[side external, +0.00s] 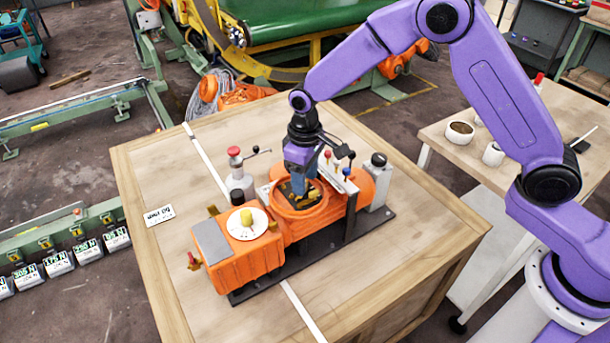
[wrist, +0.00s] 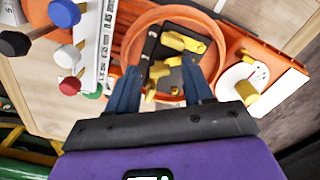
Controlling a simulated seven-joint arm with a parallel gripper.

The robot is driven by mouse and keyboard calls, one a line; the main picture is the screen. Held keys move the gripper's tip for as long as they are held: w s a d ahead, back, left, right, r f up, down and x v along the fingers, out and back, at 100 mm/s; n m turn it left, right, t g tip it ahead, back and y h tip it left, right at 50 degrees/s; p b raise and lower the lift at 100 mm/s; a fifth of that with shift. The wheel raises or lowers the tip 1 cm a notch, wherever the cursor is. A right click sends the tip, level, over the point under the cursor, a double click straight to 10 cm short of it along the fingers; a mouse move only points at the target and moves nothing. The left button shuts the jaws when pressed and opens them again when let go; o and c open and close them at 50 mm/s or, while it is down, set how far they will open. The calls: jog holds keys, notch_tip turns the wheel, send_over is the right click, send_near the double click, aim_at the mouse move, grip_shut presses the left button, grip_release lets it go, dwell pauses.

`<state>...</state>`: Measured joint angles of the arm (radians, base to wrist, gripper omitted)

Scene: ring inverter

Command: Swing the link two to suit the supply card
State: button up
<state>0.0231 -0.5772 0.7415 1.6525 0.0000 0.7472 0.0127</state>
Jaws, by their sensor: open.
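The orange machine (side external: 240,263) stands on a wooden crate top, with a round orange ring housing (side external: 322,207). Inside the ring, which also shows in the wrist view (wrist: 135,32), are a black block and several yellow links (wrist: 183,42); I cannot tell which is link two. My gripper (side external: 299,188) points down into the ring. In the wrist view its blue fingers (wrist: 162,70) are apart, either side of the black block and yellow pieces, and hold nothing I can make out. The supply card (side external: 159,215) lies flat, left of the machine; its print is unreadable.
A white dial with a yellow knob (side external: 246,217) sits on the machine's left part. A red-topped post (side external: 235,152) with a lever stands behind it. Small coloured levers (wrist: 65,12) stand close to the ring. The crate top (side external: 400,255) is clear at the front right.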

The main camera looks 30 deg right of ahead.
grip_shut()
jog(key=shift+n, duration=0.7)
grip_release()
notch_tip(320, 180, up, 18)
jog(key=shift+f, duration=0.25)
dwell(0.3)
